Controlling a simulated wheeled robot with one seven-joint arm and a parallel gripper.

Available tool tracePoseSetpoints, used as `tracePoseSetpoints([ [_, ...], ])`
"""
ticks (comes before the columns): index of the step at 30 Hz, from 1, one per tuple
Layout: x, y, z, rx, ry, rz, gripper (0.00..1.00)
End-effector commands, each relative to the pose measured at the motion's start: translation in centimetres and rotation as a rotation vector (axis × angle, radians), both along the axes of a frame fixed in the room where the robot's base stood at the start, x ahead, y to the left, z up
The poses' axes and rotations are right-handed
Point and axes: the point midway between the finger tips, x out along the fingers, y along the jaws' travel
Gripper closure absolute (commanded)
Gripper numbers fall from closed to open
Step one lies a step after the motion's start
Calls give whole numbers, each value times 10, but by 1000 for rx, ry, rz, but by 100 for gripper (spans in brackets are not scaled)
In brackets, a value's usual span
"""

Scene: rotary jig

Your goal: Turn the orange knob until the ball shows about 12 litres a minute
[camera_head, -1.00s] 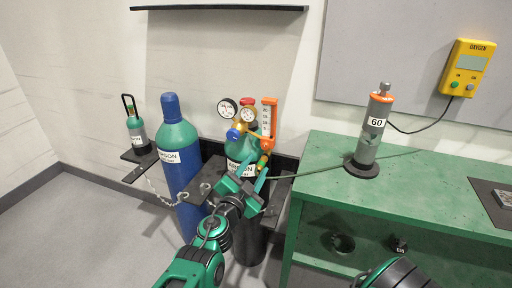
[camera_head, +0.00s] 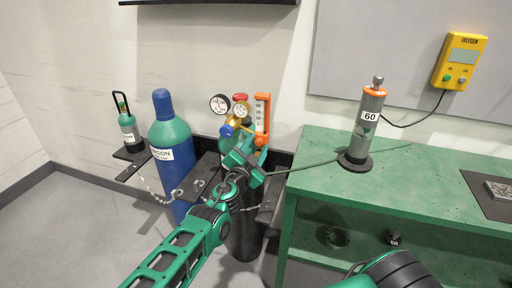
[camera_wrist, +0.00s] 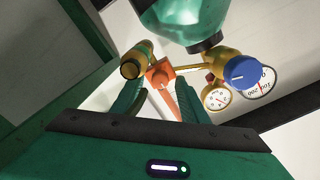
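The flowmeter (camera_head: 262,112) is an upright scaled tube in an orange frame, beside the regulator gauges. Its ball is too small to make out. In the wrist view an orange knob-like part (camera_wrist: 159,74) shows beyond and between the fingertips. Whether a finger touches the orange part cannot be told.
A blue regulator knob (camera_wrist: 241,72) and two gauges (camera_head: 220,104) sit close by. A blue-and-green cylinder (camera_head: 172,145) stands to the left. A green bench (camera_head: 410,190) with a grey cylinder (camera_head: 364,128) marked 60 stands right. A hose runs from the bench towards the flowmeter.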

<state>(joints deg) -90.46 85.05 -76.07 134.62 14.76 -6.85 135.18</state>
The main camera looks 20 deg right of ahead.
Motion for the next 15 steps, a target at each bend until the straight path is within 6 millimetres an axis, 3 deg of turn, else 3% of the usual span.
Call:
tracePoseSetpoints([
  [3, 0, 0, 0, 0, 0, 0, 62],
  [8, 0, 0, 0, 0, 0, 0, 100],
  [15, 0, 0, 0, -8, 6, -1, 100],
])
